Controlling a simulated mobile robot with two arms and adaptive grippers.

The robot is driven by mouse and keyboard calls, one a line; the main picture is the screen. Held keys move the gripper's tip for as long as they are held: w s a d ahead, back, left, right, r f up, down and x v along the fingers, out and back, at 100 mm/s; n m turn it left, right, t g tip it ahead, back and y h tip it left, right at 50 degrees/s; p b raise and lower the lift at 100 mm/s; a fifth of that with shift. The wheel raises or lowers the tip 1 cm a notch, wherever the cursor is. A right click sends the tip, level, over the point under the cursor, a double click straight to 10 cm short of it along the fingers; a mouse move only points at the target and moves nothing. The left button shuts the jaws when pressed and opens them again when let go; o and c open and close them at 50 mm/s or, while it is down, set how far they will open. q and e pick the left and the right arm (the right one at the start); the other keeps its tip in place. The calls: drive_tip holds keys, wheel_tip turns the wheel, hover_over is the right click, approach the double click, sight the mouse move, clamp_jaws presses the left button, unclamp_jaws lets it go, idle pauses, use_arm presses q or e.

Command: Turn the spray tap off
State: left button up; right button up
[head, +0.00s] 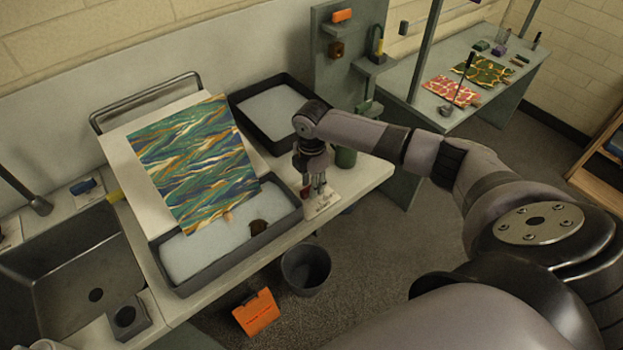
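My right gripper (316,188) points down at the right end of the front tray, over a small pale block (322,206) on the bench edge. Its fingers look close together, but whether they are open or hold anything is too small to tell. A small reddish part shows beside the fingers. I cannot identify the spray tap with certainty. A dark grey spout (40,205) reaches over the sink. My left gripper is not in view.
Marbled paper (195,165) lies on the sloping board (118,150), its lower edge over the front tray (230,262). A back tray (236,103), a sink (60,280), a bin (306,268) and an orange item (257,313) on the floor are nearby.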

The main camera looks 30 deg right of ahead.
drive_tip(key=shift+o, duration=0.4)
drive_tip(key=shift+r, duration=0.1)
wheel_tip(320, 180, up, 12)
idle(0.3)
drive_tip(key=shift+f, duration=0.25)
